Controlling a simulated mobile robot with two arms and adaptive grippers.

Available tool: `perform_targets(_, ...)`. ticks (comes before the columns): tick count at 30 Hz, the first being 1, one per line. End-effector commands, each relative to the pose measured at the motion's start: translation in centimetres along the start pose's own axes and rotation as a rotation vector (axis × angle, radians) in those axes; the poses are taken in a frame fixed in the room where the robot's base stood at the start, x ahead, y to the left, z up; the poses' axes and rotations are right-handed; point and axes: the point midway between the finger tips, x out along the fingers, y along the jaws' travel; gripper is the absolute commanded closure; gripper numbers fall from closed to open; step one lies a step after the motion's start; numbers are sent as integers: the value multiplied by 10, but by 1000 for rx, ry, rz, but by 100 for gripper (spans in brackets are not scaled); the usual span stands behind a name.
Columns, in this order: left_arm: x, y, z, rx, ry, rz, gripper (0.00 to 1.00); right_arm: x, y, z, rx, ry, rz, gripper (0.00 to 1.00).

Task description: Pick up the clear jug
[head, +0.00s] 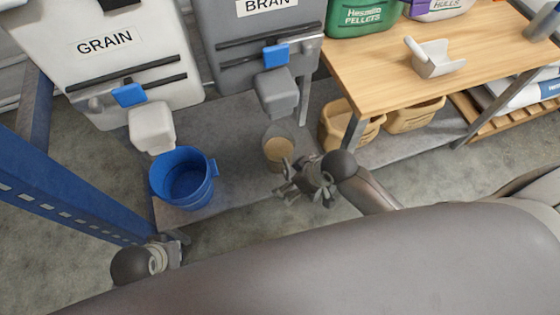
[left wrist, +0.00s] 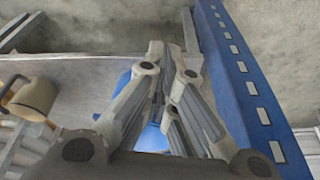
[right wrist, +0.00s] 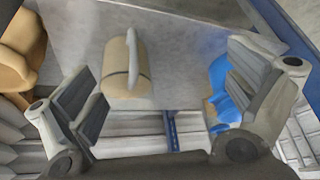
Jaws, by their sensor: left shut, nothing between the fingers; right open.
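The clear jug (head: 279,152) stands on the grey low shelf (head: 235,125) below the bran hopper, with tan material inside. Its pale handle and tan body show in the right wrist view (right wrist: 121,68), left of centre between the spread fingers. The jug also shows at the left edge of the left wrist view (left wrist: 36,96). My right gripper (head: 287,182) is open and empty, just in front of the jug; whether it touches cannot be told. My left gripper (head: 178,238) is shut and empty, low at the left by the blue post, away from the jug.
A blue bucket (head: 184,180) stands left of the jug under the grain hopper (head: 115,50). The bran hopper's grey spout (head: 277,92) hangs above the jug. Tan bins (head: 338,127) sit to the right under the wooden table (head: 385,65). A blue post (head: 60,185) borders the left.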

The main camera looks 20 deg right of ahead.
Motion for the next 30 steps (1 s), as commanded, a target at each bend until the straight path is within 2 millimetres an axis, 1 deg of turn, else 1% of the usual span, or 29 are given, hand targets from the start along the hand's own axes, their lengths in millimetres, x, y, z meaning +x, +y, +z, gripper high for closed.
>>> perform_targets(1, -2, 0, 0, 0, 2, -1, 100, 4, 8, -14, -57, 17, -15, 0)
perform_targets(3, -3, 0, 0, 0, 2, -1, 100, 8, 17, -31, -124, 36, -44, 0)
perform_targets(5, -4, 0, -1, 0, 2, -1, 100, 11, 28, -42, -171, 45, -62, 0)
perform_targets(6, -4, 0, -1, 0, 2, -1, 100, 12, 36, -48, -196, 50, -71, 0)
perform_targets(9, -4, 0, -1, 0, 2, -1, 100, 14, 58, -60, -236, 58, -83, 0)
perform_targets(12, -4, 0, -1, 0, 3, -1, 100, 13, 75, -67, -255, 63, -86, 0)
perform_targets(14, -4, 0, -1, 0, 3, -1, 100, 12, 82, -70, -259, 64, -87, 0)
perform_targets(17, -6, 0, -2, 0, 5, -1, 100, 13, 88, -72, -262, 67, -88, 0)
perform_targets(20, -12, -1, -3, -1, 11, -1, 100, 21, 88, -72, -262, 66, -90, 0)
perform_targets(30, -55, -2, -4, -3, 32, -5, 100, 59, 85, -75, -261, 68, -90, 0)
